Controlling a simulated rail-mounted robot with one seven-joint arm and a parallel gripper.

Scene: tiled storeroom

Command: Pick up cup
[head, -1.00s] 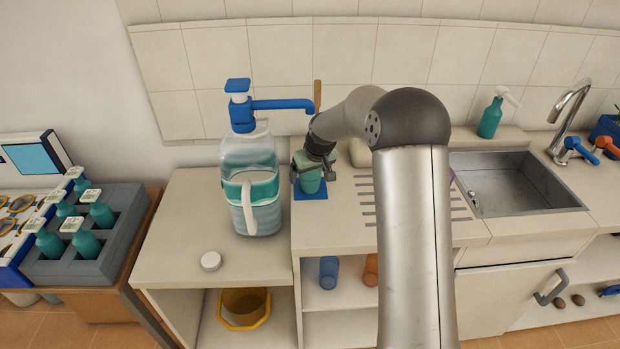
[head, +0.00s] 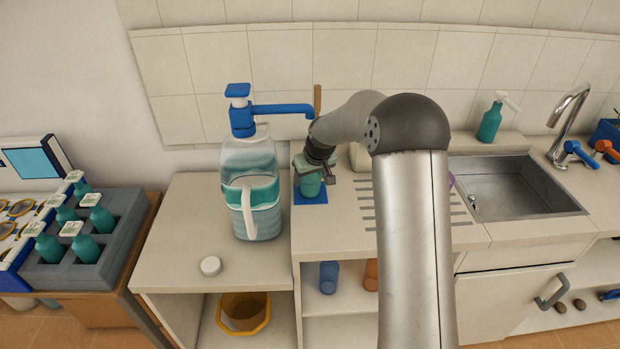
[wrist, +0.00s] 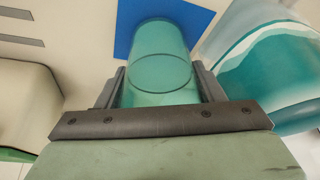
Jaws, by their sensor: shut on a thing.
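The cup is a teal, see-through cup (head: 310,186) at the back of the counter, just right of the large water jug. My gripper (head: 317,177) is shut on it, with one finger on each side. In the wrist view the cup (wrist: 160,62) sits between the two fingers (wrist: 160,88), over a blue square mat (wrist: 128,18). In the head view the mat (head: 308,198) shows below the cup. The cup appears a little above the mat; the gripper hides its upper part.
A water jug (head: 250,190) with a blue pump (head: 240,110) stands close left, its spout reaching toward my gripper. A white cap (head: 210,266) lies in front. A sink (head: 515,187) is at right. Bottles in a grey crate (head: 130,235) are far left. The front counter is mostly clear.

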